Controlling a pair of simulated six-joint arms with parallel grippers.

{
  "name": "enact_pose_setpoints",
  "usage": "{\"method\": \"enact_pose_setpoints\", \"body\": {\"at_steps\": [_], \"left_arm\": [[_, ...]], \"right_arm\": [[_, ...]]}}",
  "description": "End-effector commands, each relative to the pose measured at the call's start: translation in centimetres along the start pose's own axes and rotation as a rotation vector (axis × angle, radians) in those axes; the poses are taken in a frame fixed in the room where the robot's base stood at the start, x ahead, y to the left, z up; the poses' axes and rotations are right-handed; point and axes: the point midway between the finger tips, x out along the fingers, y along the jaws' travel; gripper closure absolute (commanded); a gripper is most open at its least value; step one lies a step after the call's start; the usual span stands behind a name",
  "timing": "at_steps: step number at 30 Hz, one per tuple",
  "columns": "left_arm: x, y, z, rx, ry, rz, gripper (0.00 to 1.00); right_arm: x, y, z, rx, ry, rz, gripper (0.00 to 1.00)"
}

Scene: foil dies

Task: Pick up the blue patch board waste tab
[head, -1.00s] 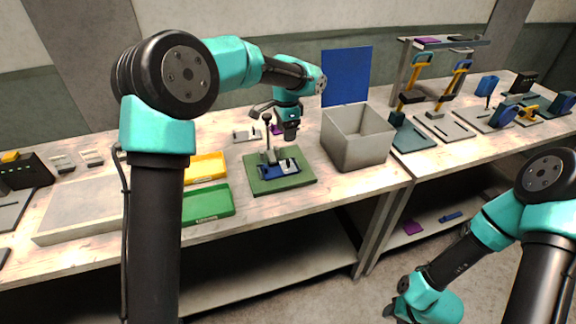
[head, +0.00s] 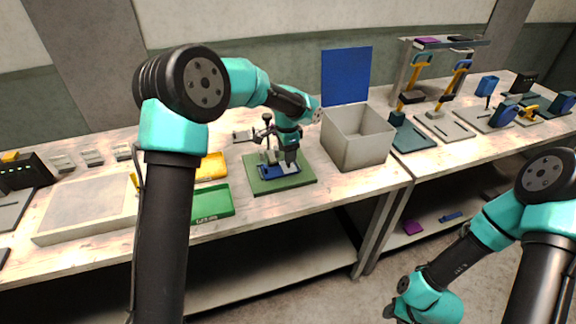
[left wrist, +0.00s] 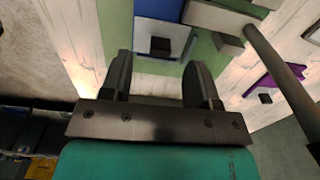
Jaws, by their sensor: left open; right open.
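My left gripper (head: 290,163) is open and points down over the blue-based fixture (head: 262,172) on the green mat (head: 303,184). In the left wrist view my left gripper (left wrist: 160,80) has its two fingers apart with nothing between them. Just beyond the fingertips is a pale plate (left wrist: 172,31) with a small dark square tab (left wrist: 160,46), beside a blue part (left wrist: 160,8). I cannot tell whether this tab is the blue board's waste tab. The fingers appear apart from it. My right arm hangs at the lower right, its fingers out of frame.
A grey metal lever (left wrist: 270,55) of the fixture stands close to the right finger. A grey open bin (head: 357,150) stands to the right, a blue panel (head: 346,76) behind it. Green (head: 212,207) and yellow (head: 211,168) trays lie to the left. A purple piece (left wrist: 288,80) lies beyond the lever.

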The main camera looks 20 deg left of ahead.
Motion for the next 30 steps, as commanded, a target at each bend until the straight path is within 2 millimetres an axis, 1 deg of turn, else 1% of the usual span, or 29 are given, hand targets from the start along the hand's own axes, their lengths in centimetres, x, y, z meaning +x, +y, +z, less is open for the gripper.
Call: {"method": "enact_pose_setpoints", "body": {"at_steps": [6, 10, 13, 26, 30], "left_arm": [[3.0, -0.1, -0.3, 0.000, -0.003, 0.003, 0.45], [4.2, -0.1, -0.3, 0.000, -0.001, 0.001, 0.45], [4.5, -0.1, -0.3, 0.000, -0.001, 0.001, 0.45], [4.5, -0.1, -0.3, 0.000, 0.000, 0.000, 0.45], [4.5, -0.1, -0.3, 0.000, 0.000, 0.000, 0.58]], "right_arm": [[0.0, 0.0, 0.0, 0.000, 0.000, 0.000, 0.57], [0.0, 0.0, 0.0, 0.000, 0.000, 0.000, 0.57], [0.0, 0.0, 0.0, 0.000, 0.000, 0.000, 0.57], [0.0, 0.0, 0.0, 0.000, 0.000, 0.000, 0.57], [0.0, 0.0, 0.0, 0.000, 0.000, 0.000, 0.57]]}}
